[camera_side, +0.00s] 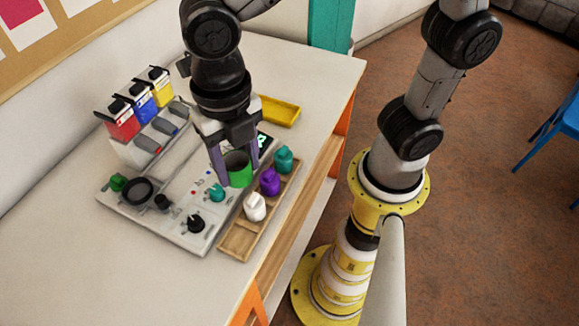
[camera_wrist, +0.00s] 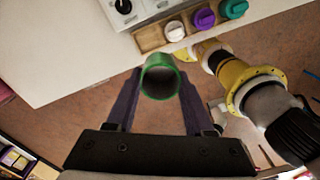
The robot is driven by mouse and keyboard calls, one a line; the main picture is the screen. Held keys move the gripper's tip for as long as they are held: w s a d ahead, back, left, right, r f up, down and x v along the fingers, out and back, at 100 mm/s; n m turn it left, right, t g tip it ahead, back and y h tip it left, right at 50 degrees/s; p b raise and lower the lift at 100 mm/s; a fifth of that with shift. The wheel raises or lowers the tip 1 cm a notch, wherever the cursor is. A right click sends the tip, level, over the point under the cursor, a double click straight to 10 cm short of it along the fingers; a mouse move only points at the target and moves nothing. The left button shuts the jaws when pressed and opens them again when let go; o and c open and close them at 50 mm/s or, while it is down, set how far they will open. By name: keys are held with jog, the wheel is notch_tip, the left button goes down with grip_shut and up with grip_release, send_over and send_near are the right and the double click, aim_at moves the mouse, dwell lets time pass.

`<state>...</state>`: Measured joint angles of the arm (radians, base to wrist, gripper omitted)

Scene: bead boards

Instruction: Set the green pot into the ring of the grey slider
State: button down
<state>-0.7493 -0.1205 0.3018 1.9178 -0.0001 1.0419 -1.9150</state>
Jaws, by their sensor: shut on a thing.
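The green pot (camera_side: 240,174) is a short open cylinder, held upright between the purple fingers of my gripper (camera_side: 236,170). It is above the right part of the grey board (camera_side: 171,228), near the wooden tray. In the wrist view the green pot (camera_wrist: 160,66) shows its open, dark mouth between the two fingers of my gripper (camera_wrist: 159,82). A dark round ring (camera_side: 126,192) lies at the board's left end, apart from the pot. I cannot tell for sure whether it belongs to the grey slider. The wrist view does not show this ring.
A wooden tray (camera_side: 238,242) holds white (camera_side: 255,207), purple (camera_side: 270,181) and teal (camera_side: 284,159) pieces. Black and teal knobs stand on the board. Red, blue and yellow bottles stand behind it. A yellow tray (camera_side: 281,111) lies farther back. The table's left front is clear.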

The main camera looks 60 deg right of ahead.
jog(key=w+a+r+m, duration=0.15)
jog(key=w+a, duration=0.25)
jog(key=w, duration=0.5)
jog(key=m, duration=0.2)
send_over(140, 193)
notch_tip(140, 193, down, 10)
jog(key=shift+a+f, duration=0.15)
jog(key=shift+f, duration=2.6)
jog(key=shift+f, duration=1)
jog(key=shift+c, duration=1.9)
grip_release()
jog(key=o, duration=0.4)
jog(key=shift+f, duration=0.1)
